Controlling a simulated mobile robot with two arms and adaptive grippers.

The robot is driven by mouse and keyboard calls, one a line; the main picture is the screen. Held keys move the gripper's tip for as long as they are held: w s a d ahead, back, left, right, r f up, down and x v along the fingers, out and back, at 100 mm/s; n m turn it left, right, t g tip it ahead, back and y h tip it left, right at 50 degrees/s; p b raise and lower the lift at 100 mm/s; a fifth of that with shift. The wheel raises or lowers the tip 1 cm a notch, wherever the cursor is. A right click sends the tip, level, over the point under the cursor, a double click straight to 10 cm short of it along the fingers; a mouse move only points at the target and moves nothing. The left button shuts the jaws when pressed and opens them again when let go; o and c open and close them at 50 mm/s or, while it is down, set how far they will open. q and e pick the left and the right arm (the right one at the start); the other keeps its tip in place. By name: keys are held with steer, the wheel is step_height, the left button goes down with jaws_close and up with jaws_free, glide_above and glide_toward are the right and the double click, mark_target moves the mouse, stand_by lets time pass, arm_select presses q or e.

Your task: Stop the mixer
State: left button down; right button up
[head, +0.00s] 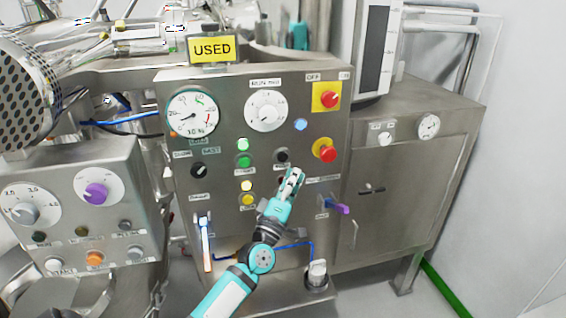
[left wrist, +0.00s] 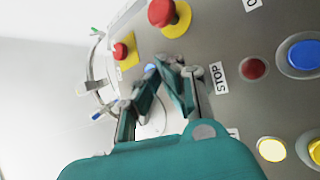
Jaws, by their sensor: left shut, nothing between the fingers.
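The mixer's steel control panel (head: 222,130) carries lamps, knobs and buttons. In the left wrist view a small red button (left wrist: 253,68) sits beside a label reading STOP (left wrist: 219,77). In the head view my left gripper covers most of that part of the panel. My left gripper (head: 295,176) is shut and empty in front of the lower middle of the panel. In the left wrist view its fingertips (left wrist: 168,72) are left of the STOP label, apart from the red button. I cannot tell whether they touch the panel. My right gripper is not in view.
Two red knobs on yellow plates (head: 330,96) (head: 325,150) sit at the panel's right. Green buttons (head: 244,161) and yellow buttons (head: 247,199) are left of my gripper. A second control box (head: 75,190) stands left.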

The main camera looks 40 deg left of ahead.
mark_target(282, 157)
arm_select(q)
steer(key=shift+w+a+b, duration=0.9)
steer(key=shift+w+a, duration=0.6)
steer(key=shift+a, duration=0.3)
steer(key=shift+w+a, duration=0.25)
steer(key=shift+a, duration=0.05)
steer(key=shift+w+a+b, duration=0.3)
steer(key=shift+b, duration=0.2)
stand_by(0.8)
steer(key=shift+s+d, duration=0.1)
steer(key=shift+s+d+p, duration=0.5)
steer(key=shift+d+p, duration=0.05)
